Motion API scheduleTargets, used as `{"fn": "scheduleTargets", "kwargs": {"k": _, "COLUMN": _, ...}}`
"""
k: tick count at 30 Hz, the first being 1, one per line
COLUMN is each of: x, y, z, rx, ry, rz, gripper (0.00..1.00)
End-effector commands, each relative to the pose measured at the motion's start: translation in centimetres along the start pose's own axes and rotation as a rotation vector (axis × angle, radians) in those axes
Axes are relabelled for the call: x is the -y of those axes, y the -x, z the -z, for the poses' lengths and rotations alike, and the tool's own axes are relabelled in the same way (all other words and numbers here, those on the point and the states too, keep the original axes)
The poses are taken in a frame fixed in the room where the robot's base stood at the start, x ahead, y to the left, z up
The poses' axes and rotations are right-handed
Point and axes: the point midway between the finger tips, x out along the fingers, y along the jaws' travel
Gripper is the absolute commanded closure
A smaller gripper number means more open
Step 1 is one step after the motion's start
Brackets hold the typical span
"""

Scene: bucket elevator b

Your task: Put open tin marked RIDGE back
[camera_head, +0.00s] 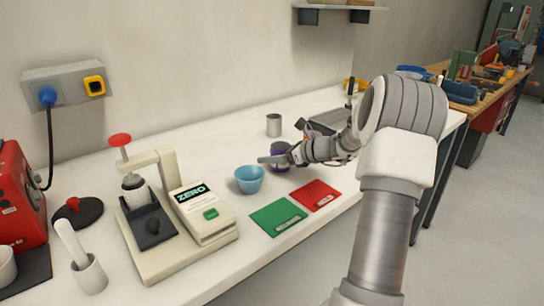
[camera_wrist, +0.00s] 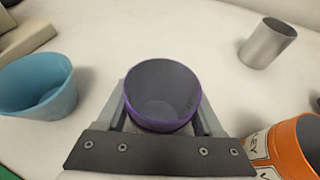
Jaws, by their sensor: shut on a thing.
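An open tin with a purple rim (camera_wrist: 162,123) is between the fingers of my gripper (camera_wrist: 161,100) in the wrist view. My gripper is shut on it, and its inside looks grey and empty. In the head view the purple tin (camera_head: 281,148) shows partly behind my gripper (camera_head: 277,158), over the white bench. No lettering on it is readable, so I cannot tell whether it is marked RIDGE. An orange tin (camera_wrist: 297,147) with partly visible lettering stands at the right of the wrist view. I cannot tell whether the held tin touches the bench.
A blue cup (camera_head: 249,179) stands just left of my gripper, and a plain metal cup (camera_head: 273,125) behind it. A green mat (camera_head: 278,217) and a red mat (camera_head: 315,195) lie in front. A lever device marked ZERO (camera_head: 175,210) stands at left.

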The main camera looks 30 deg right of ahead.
Motion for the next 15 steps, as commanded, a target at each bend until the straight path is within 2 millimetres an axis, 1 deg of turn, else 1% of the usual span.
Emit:
{"fn": "scheduleTargets", "kwargs": {"k": 2, "x": -0.01, "y": -0.15, "z": 0.35, "rx": 0.0, "ry": -0.001, "rz": 0.0, "gripper": 0.89}}
{"fn": "scheduleTargets", "kwargs": {"k": 3, "x": -0.01, "y": -0.1, "z": 0.25, "rx": 0.0, "ry": 0.0, "rz": 0.0, "gripper": 0.24}}
{"fn": "scheduleTargets", "kwargs": {"k": 5, "x": -0.01, "y": -0.1, "z": 0.24, "rx": -0.001, "ry": 0.0, "rz": 0.0, "gripper": 0.14}}
{"fn": "scheduleTargets", "kwargs": {"k": 6, "x": -0.01, "y": -0.09, "z": 0.24, "rx": -0.001, "ry": 0.0, "rz": 0.0, "gripper": 0.06}}
{"fn": "scheduleTargets", "kwargs": {"k": 7, "x": -0.02, "y": -0.1, "z": 0.24, "rx": -0.001, "ry": 0.0, "rz": 0.0, "gripper": 0.02}}
{"fn": "scheduleTargets", "kwargs": {"k": 15, "x": -0.01, "y": -0.07, "z": 0.18, "rx": 0.0, "ry": -0.001, "rz": 0.0, "gripper": 0.02}}
